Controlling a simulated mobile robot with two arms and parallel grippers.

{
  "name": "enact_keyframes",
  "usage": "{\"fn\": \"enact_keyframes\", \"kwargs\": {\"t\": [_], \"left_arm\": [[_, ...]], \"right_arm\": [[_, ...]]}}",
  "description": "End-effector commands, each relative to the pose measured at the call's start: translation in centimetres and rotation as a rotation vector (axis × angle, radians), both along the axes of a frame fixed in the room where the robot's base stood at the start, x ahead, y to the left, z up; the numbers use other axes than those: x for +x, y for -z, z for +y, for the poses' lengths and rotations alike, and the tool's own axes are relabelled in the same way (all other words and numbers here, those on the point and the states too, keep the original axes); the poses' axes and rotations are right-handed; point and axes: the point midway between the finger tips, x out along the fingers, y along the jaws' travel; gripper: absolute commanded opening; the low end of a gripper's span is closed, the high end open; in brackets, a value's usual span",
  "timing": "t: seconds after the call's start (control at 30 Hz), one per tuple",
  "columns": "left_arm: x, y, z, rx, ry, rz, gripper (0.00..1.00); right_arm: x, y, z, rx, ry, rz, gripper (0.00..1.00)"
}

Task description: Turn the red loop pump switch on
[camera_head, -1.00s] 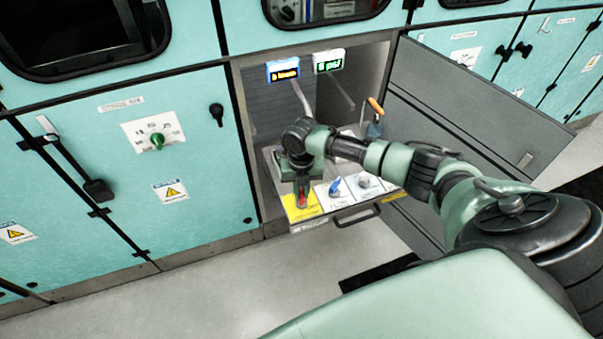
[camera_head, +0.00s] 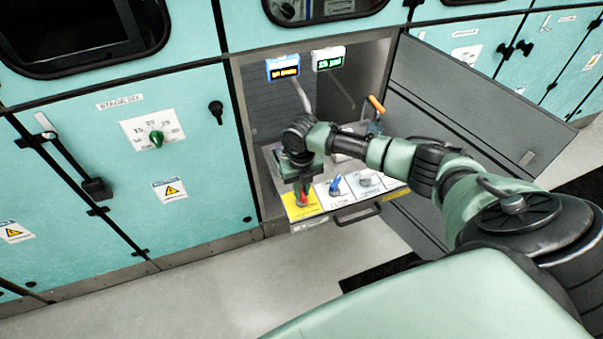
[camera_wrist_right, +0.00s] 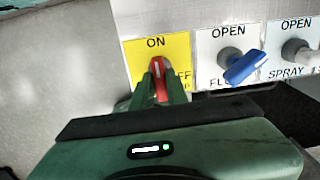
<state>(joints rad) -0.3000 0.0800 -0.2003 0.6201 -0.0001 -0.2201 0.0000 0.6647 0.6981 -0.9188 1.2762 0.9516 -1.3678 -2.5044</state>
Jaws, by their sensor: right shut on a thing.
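The red switch (camera_head: 302,200) sits on a yellow plate (camera_head: 297,212) at the left of the pulled-out drawer's front. In the right wrist view the red switch (camera_wrist_right: 160,78) shows between my fingers, its tip toward the "ON" label at the top of the yellow plate (camera_wrist_right: 140,58). My right gripper (camera_head: 302,190) reaches down over it and is shut on the red switch (camera_wrist_right: 160,78). The lower part of the switch and part of the plate's lettering are hidden by the fingers. My left gripper is not in view.
A blue valve handle (camera_wrist_right: 245,66) on a white plate stands right of the switch, with a grey knob (camera_wrist_right: 297,52) beyond it. Two small displays (camera_head: 283,68) (camera_head: 329,58) hang above the drawer. The open cabinet door (camera_head: 475,110) stands to the right.

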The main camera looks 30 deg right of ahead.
Motion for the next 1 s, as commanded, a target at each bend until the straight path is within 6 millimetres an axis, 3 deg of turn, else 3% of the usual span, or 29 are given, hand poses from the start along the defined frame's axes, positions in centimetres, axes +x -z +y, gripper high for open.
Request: {"fn": "enact_keyframes", "kwargs": {"t": [0.07,0.1,0.17,0.53,1.0], "left_arm": [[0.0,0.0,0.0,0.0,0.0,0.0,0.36],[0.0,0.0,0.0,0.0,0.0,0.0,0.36],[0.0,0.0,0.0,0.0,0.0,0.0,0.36],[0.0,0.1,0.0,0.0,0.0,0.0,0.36],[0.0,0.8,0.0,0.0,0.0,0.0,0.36]], "right_arm": [[0.1,-0.1,0.0,0.0,-0.003,-0.003,0.0],[0.1,-0.1,0.0,-0.001,-0.003,-0.003,0.26],[0.1,-0.1,0.0,0.0,-0.002,-0.002,0.36],[0.1,-0.5,0.0,0.0,-0.001,-0.002,0.36],[0.1,-7.3,0.0,-0.001,-0.002,-0.004,0.36]]}}
